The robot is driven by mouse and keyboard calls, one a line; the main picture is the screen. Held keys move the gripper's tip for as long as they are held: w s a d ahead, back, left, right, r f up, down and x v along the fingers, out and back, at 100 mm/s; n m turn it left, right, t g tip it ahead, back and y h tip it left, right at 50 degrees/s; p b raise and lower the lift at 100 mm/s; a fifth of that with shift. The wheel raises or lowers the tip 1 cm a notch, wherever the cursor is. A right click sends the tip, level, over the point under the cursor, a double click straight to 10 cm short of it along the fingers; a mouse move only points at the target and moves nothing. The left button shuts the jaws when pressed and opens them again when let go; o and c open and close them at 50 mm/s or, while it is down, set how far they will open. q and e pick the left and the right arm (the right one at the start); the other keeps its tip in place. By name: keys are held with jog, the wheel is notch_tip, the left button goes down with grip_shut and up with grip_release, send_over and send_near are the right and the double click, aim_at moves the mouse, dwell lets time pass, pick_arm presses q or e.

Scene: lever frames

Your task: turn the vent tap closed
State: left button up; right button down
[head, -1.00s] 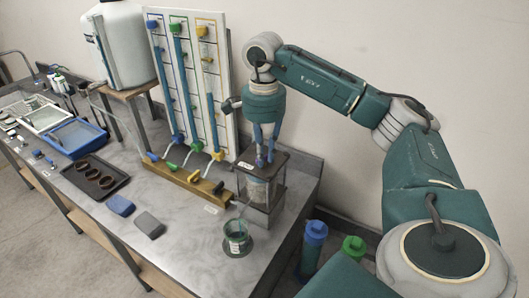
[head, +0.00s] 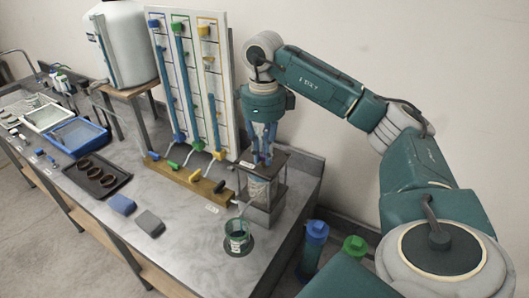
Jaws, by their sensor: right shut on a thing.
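My right gripper (head: 262,158) points straight down over the dark-framed stand (head: 281,168) near the right end of the bench. Its fingers are shut on a small part on the stand's top plate, which I take to be the vent tap. The fingers hide that part, so its handle angle cannot be read. A pale label (head: 246,164) lies on the plate beside the fingers. A clear cylinder (head: 258,188) stands inside the frame below. My left gripper is not in view.
A tall panel with coloured tubes (head: 188,80) stands close left of the gripper. A wooden block (head: 180,176) with coloured levers is in front of it. A green-rimmed cup (head: 238,238) stands before the stand. Blue (head: 122,204) and grey (head: 149,223) pads lie further left.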

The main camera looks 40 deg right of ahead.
aim_at(263, 157)
jog(key=shift+w+r+m, duration=0.15)
jog(key=shift+r+m, duration=0.05)
jog(key=shift+m, duration=0.9)
jog(key=c, duration=1.7)
grip_release()
jog(key=shift+o, duration=0.2)
jog(key=shift+f, duration=0.1)
notch_tip(263, 157, up, 12)
jog(key=shift+a, duration=0.1)
